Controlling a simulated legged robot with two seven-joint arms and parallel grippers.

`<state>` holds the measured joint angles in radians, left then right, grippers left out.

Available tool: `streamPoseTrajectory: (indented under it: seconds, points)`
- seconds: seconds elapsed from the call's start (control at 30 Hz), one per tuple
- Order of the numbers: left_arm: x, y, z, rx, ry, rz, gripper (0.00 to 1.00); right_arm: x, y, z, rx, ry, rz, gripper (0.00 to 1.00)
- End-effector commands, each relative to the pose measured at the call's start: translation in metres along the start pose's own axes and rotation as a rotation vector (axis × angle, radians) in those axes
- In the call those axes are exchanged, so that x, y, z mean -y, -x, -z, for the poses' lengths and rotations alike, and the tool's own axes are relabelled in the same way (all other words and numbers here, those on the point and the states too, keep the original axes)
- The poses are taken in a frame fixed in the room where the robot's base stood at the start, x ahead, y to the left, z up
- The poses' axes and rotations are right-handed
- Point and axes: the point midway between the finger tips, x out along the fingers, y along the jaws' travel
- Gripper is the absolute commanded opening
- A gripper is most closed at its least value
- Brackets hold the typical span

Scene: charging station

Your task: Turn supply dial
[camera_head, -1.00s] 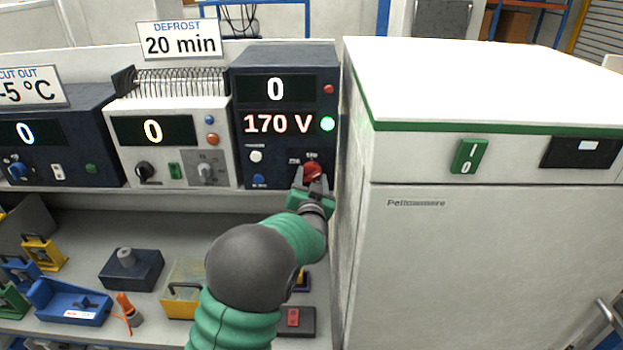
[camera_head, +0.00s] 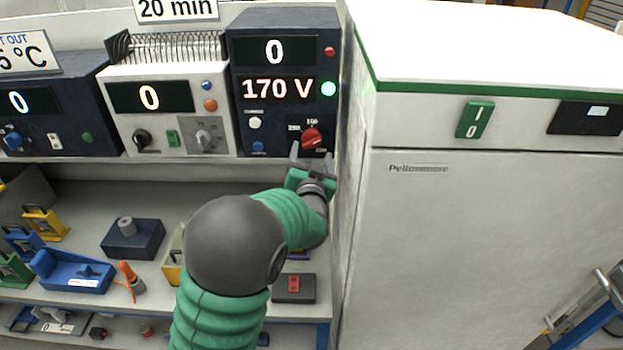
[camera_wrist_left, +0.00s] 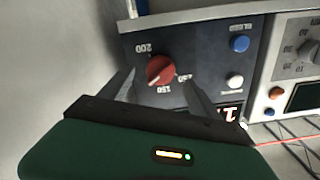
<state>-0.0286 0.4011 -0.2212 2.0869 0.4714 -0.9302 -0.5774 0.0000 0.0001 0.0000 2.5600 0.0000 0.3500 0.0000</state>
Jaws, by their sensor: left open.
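My right gripper is in neither view.
A white cabinet (camera_head: 450,230) with a green switch (camera_head: 475,119) stands close on the right. A white unit (camera_head: 118,72) with its own dials stands left of the supply unit. Below, a shelf holds a dark block (camera_head: 133,238), a blue tray (camera_head: 70,283) and other small items.

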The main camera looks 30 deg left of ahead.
Motion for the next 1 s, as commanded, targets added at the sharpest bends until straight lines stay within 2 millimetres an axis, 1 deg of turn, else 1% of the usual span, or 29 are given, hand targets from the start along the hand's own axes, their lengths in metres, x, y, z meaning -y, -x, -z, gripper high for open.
streamPoseTrajectory:
  seconds: [0.03,0.2,0.3,0.4,0.5,0.57,1.0]
  points:
    - [-0.002,0.016,-0.002,-0.002,0.002,-0.003,0.71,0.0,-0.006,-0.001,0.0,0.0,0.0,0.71]
    - [-0.002,0.066,-0.002,-0.001,0.002,-0.004,0.71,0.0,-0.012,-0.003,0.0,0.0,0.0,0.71]
    - [-0.002,0.091,-0.002,-0.001,0.002,-0.004,0.71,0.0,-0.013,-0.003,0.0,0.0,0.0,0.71]
    - [-0.002,0.108,-0.002,0.001,0.001,-0.002,0.71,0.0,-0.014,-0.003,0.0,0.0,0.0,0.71]
    - [-0.002,0.117,-0.002,0.001,0.001,-0.003,0.71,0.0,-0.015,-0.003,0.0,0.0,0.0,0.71]
    - [-0.002,0.119,-0.002,0.002,0.0,-0.003,0.71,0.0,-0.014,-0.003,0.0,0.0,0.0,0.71]
    - [-0.002,0.12,-0.002,0.002,0.0,-0.002,0.71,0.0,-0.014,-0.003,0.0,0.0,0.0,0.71]
